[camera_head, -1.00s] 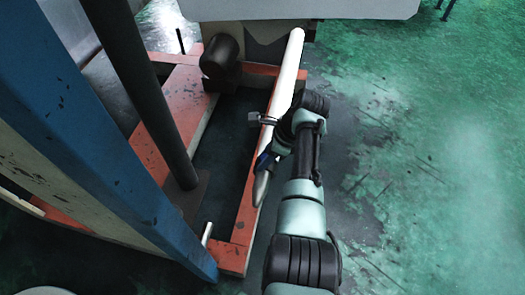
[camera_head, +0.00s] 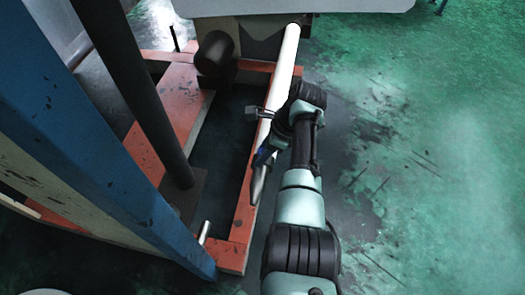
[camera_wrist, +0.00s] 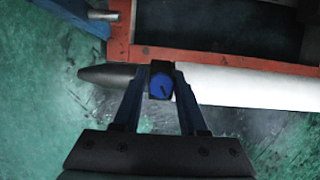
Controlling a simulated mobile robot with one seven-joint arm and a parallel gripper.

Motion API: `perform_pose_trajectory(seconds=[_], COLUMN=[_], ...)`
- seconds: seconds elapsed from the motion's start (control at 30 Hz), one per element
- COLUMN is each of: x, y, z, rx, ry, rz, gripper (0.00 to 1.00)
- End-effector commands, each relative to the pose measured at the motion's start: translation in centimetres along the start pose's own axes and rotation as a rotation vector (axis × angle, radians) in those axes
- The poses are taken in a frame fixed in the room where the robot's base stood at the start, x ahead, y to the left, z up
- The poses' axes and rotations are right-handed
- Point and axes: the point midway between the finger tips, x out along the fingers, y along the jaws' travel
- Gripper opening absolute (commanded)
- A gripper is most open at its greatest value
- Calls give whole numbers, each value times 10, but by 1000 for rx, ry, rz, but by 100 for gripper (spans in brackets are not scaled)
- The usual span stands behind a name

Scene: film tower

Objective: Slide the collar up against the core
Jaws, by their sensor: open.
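The white core (camera_head: 281,72) is a long roll on a shaft that ends in a dark grey tapered tip (camera_head: 259,180). In the wrist view the core (camera_wrist: 255,87) fills the right side and the tip (camera_wrist: 105,74) points left. My gripper (camera_wrist: 160,76) is open, one finger on each side of the collar. In the head view my gripper (camera_head: 267,153) hides the collar.
An orange frame (camera_head: 240,215) runs below and left of the shaft. A dark motor-like cylinder (camera_head: 216,53) sits at its back. A blue upright beam (camera_head: 80,130) and a dark post (camera_head: 150,100) stand at left. Green floor (camera_head: 430,150) at right is open.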

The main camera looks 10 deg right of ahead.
Motion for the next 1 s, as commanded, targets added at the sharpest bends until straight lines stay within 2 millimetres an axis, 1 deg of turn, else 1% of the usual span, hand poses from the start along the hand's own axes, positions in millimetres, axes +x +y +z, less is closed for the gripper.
perform_pose_trajectory(seconds=[0.03, 0.2, 0.37, 0.63, 1.0], x=[-1, -1, -6, -30, -65], y=[-5, -4, -4, -4, 5], z=[-1, -2, -1, 3, 8], rx=[0, 1, 0, -2, -7], ry=[3, 4, 4, 2, 0], rz=[-20, -19, -20, -22, -6], gripper=[72, 72, 72, 72, 72])
